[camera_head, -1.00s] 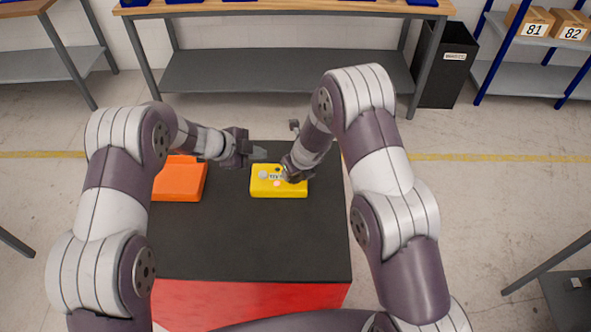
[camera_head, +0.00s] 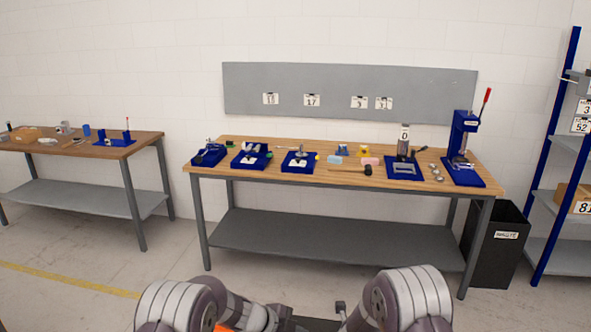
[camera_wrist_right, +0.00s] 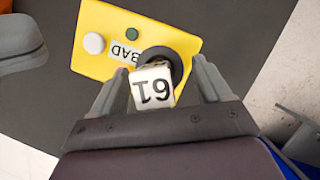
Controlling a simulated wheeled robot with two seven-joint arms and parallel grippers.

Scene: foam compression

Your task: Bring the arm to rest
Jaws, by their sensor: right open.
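My right gripper (camera_wrist_right: 160,90) is open in the right wrist view, with one finger on each side. A white block with a number on it (camera_wrist_right: 152,88) shows between the fingers, with gaps on both sides. A yellow box (camera_wrist_right: 104,62) lies beyond it, with a white button, a green button, a "BAD" label and a dark round part. A grey shape (camera_wrist_right: 25,45) at the left edge may be a finger of my left gripper. In the head view only upper parts of my arms show at the bottom; neither gripper's jaws are visible there.
A dark surface (camera_wrist_right: 40,110) lies under the yellow box. In the head view a wooden bench (camera_head: 300,177) carries blue fixtures and small parts, with a grey board (camera_head: 330,90) behind it. A dark bin (camera_head: 495,255) and blue-post shelving (camera_head: 560,150) stand at right.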

